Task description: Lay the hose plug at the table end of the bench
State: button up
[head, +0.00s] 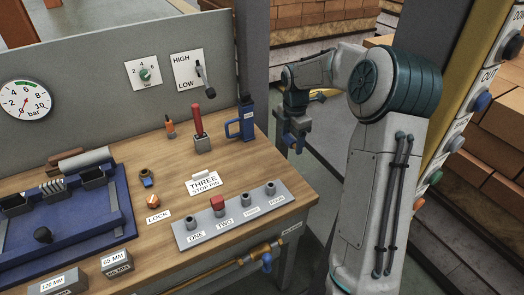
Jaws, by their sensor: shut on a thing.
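My gripper (292,147) hangs just past the right edge of the wooden bench (108,167), pointing down, beside the blue bottle-like tool. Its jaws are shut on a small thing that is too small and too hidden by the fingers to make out. A small dark blue piece with a brass-coloured ring (146,178) lies on the bench left of the stop-pin card. I cannot tell whether it is the hose plug. No label marks one end as the table end.
A blue tool (241,123), a red-handled lever (199,130) and an orange-tipped piece (170,126) stand at the back. A grey pin block (235,213) and a blue fixture (75,240) take the front and left. Bare wood shows between them. A brass pipe (235,268) runs along the front.

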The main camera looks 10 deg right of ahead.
jog(key=p, duration=0.2)
send_over(263, 158)
notch_tip(263, 158, down, 6)
jog(key=shift+s+f, duration=0.1)
jog(key=shift+f+p, duration=0.45)
jog(key=shift+f, duration=1.6)
jog(key=shift+f, duration=0.25)
jog(key=o, duration=1.1)
jog(key=shift+r, duration=0.1)
